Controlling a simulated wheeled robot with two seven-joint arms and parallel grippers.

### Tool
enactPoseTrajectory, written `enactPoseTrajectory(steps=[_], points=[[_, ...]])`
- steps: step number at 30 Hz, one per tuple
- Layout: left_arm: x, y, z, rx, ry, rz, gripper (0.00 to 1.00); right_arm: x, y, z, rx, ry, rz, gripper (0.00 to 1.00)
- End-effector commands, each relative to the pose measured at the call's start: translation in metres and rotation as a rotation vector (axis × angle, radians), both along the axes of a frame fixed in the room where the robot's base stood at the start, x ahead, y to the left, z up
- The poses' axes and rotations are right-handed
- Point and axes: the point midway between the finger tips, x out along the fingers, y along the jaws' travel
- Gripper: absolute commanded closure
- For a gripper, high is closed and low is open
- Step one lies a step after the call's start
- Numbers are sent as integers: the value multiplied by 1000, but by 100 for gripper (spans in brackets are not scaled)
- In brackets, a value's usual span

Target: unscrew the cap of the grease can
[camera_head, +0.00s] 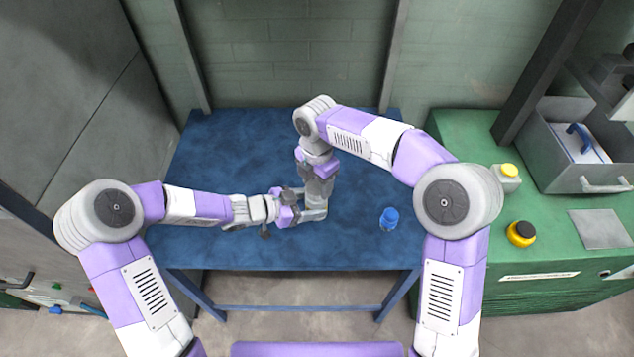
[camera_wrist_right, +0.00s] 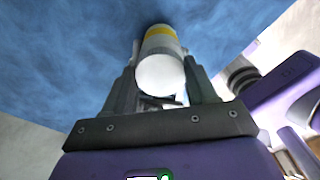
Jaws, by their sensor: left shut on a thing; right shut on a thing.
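The grease can (camera_wrist_right: 158,34) shows in the right wrist view as a white cylinder with a yellow band. Its near end is a plain white round face, which I take for the cap (camera_wrist_right: 160,76). My right gripper (camera_wrist_right: 160,62) has a finger on each side of this end and is shut on it. In the head view my right gripper (camera_head: 316,207) points down over the table, and my left gripper (camera_head: 308,212) comes in level from the left and meets it. The can is hidden there behind the grippers. The left fingers' grip is also hidden.
The blue table (camera_head: 230,150) is mostly clear. A small bottle with a blue cap (camera_head: 389,218) stands right of the grippers. On the green bench (camera_head: 455,140) at the right are a yellow button (camera_head: 509,170), a black-and-yellow knob (camera_head: 521,233) and a grey bin (camera_head: 560,165).

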Motion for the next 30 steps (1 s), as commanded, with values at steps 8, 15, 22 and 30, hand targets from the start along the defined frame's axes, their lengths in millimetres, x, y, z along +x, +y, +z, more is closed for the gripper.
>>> enactPoseTrajectory(steps=[8, 15, 22, 30], points=[[0, -1, 1, -2, -3, -2, 100, 0, 1, 11, 2, -2, 0, 80], [0, -1, 1, -2, -2, 0, 100, 0, 1, 18, 2, -2, 1, 80], [0, -1, 1, -2, -2, 0, 100, 0, 0, 18, 1, -1, 1, 80], [0, 0, 1, -2, -2, 0, 100, 0, 1, 41, 3, -3, 0, 80]])
